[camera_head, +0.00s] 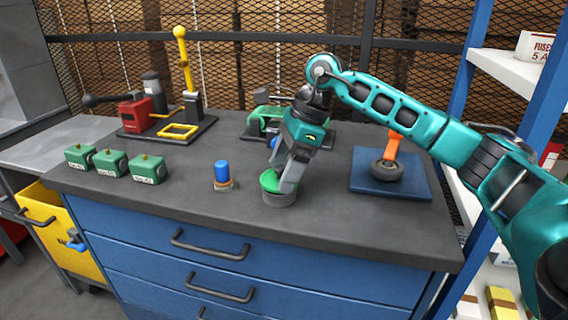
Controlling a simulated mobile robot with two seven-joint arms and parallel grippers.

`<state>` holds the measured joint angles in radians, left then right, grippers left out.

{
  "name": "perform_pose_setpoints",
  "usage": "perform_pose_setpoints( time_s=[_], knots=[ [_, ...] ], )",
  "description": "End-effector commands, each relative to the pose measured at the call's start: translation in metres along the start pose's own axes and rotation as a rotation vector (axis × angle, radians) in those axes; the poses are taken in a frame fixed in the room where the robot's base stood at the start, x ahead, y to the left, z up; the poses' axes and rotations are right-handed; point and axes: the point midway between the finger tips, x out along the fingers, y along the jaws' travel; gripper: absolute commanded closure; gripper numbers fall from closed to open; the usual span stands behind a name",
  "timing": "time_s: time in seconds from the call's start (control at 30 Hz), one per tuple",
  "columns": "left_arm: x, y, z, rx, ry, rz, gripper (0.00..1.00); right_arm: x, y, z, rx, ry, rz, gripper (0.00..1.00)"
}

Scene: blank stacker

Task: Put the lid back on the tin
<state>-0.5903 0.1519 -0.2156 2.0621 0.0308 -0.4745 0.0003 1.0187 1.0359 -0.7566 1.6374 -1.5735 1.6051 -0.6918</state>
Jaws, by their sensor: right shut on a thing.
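A grey round tin (280,198) stands near the front edge of the dark worktop, in the middle. A green lid (270,181) is at the top of the tin, tilted or level I cannot tell for sure. My right gripper (283,182) reaches down from above and is shut on the lid at the tin's mouth. Its fingers hide the right part of the lid, so whether the lid is fully seated cannot be seen. My left gripper is not in view.
A blue-topped cylinder (222,175) stands left of the tin. Several green boxes (112,163) line the left side. A blue mat (400,186) with an orange-handled tool (388,165) lies at right. Machines on dark bases stand at the back.

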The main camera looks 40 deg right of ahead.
Motion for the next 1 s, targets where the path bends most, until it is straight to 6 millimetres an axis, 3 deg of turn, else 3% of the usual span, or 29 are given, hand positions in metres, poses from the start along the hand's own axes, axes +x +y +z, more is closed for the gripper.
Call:
perform_pose_setpoints(
  time_s=[1.0],
  knots=[
    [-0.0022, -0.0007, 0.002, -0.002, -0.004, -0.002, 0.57, 0.0002, 0.0, -0.0002, 0.0, 0.0, 0.0, 0.48]
  ],
)
